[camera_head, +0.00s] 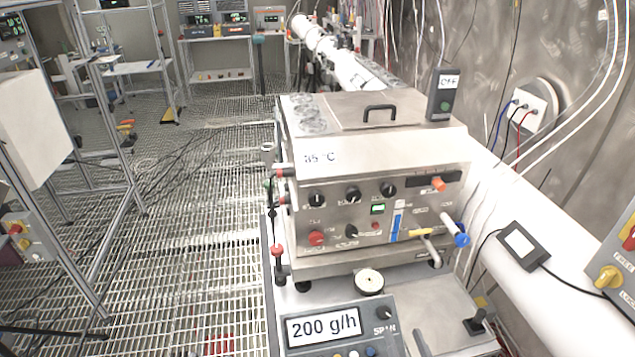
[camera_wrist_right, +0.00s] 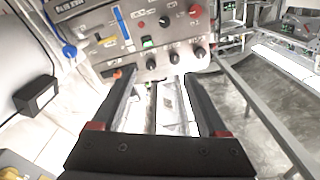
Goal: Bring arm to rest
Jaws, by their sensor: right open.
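My right gripper (camera_wrist_right: 160,78) shows in the right wrist view, its two dark fingers spread apart with red parts near their bases. No object is held between them. Behind the fingertips is the control panel of a steel box unit (camera_wrist_right: 160,35), seen upside down; how far off it is I cannot tell. In the head view the same steel unit (camera_head: 330,240) stands in the middle, with knobs, a green switch and a blue-tipped valve handle (camera_head: 455,233). I cannot make out either gripper in the head view, and my left gripper shows in neither view.
A 200 g/h display box (camera_head: 335,328) stands in front of the unit. A white pipe (camera_head: 545,290) and the steel wall bound the right side. A metal frame (camera_head: 75,200) stands at left. Grating floor (camera_head: 190,240) with cables lies between the frame and unit.

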